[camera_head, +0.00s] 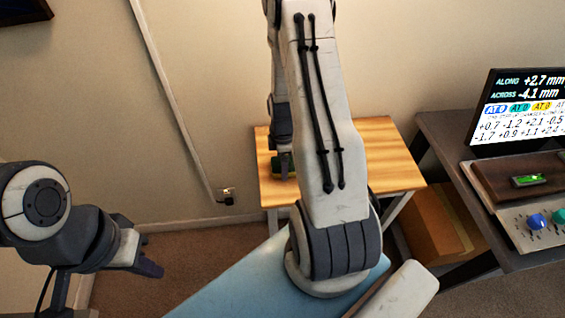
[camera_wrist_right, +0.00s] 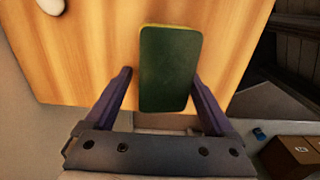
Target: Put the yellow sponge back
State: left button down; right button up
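The yellow sponge (camera_wrist_right: 170,68) shows in the right wrist view as a dark green pad with a thin yellow rim. It lies between the two fingers of my right gripper (camera_wrist_right: 163,75), close against the right one, with a thin gap seeming to show at the left. It overlaps the near table edge and looks held above the wooden table (camera_wrist_right: 85,60). In the head view the right gripper (camera_head: 283,165) is small and partly hidden by my arm, over the table's left side (camera_head: 385,160). My left gripper (camera_head: 148,268) hangs empty at lower left; its finger opening is unclear.
A dark bench (camera_head: 445,145) at the right carries a monitor (camera_head: 520,110) and a panel with knobs (camera_head: 535,220). Brown boxes (camera_head: 432,225) stand between table and bench. A pale object (camera_wrist_right: 50,5) is at the table's far left in the wrist view. The table's right side is clear.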

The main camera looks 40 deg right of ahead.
jog(key=shift+r, duration=0.1)
notch_tip(320, 180, up, 12)
jog(key=a+r, duration=0.4)
jog(key=a, duration=0.6)
jog(key=s+a+r+m, duration=0.2)
jog(key=s+a+r, duration=0.1)
jog(key=s+a, duration=0.5)
jog(key=s+a+r+m+y, duration=0.1)
jog(key=s+a+r, duration=0.3)
jog(key=s+a, duration=0.5)
jog(key=a+m, duration=0.1)
jog(key=a, duration=0.2)
jog(key=shift+r, duration=0.2)
jog(key=shift+d, duration=0.1)
